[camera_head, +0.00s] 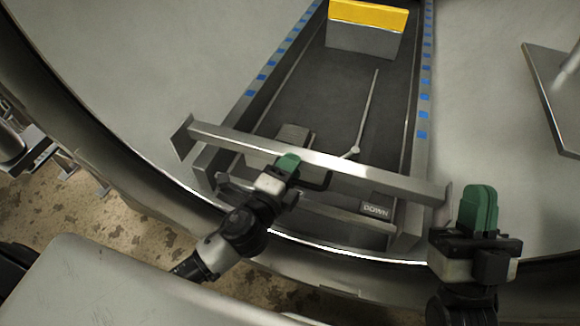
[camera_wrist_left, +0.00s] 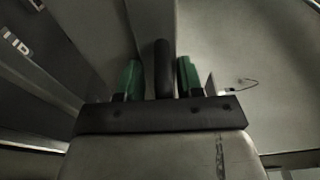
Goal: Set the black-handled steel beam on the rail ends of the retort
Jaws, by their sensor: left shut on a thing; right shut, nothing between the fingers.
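The steel beam (camera_head: 345,163) spans crosswise over both rails near their front ends, with a plate at each end. My left gripper (camera_head: 288,164) is shut on its black handle (camera_head: 322,180); in the left wrist view the green fingers stand either side of the handle (camera_wrist_left: 163,70). The left rail (camera_head: 250,93) and right rail (camera_head: 423,115) of the retort carry blue marks. The beam's left end reaches past the left rail and its right end past the right rail. I cannot tell whether the beam touches them. My right gripper (camera_head: 480,208) is shut and empty, close to the beam's right end.
A grey block with a yellow top (camera_head: 368,14) stands farther back between the rails. A thin rod (camera_head: 367,110) lies on the dark floor there. A "DOWN" label (camera_head: 377,209) shows below the beam. The curved retort rim (camera_head: 340,252) passes in front. A grey plate (camera_head: 553,90) is at right.

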